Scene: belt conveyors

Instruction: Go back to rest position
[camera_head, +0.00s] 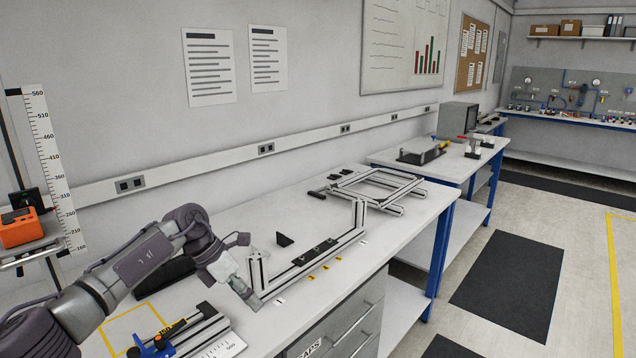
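My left arm reaches in from the left over the near white workbench (390,232). My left gripper (243,292) points down at the near left end of an aluminium profile assembly (312,264). The assembly is a long bar with an upright post at each end. The fingertips are small and partly hidden, so I cannot tell whether they are open or shut, or whether they touch the assembly. My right gripper is not in view.
A flat profile frame (375,187) lies further back on the bench. A small black bracket (284,239) stands behind the assembly. A profile with a blue clamp (155,346) and an orange device (18,228) are at left. Dark mats (508,287) lie on open floor at right.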

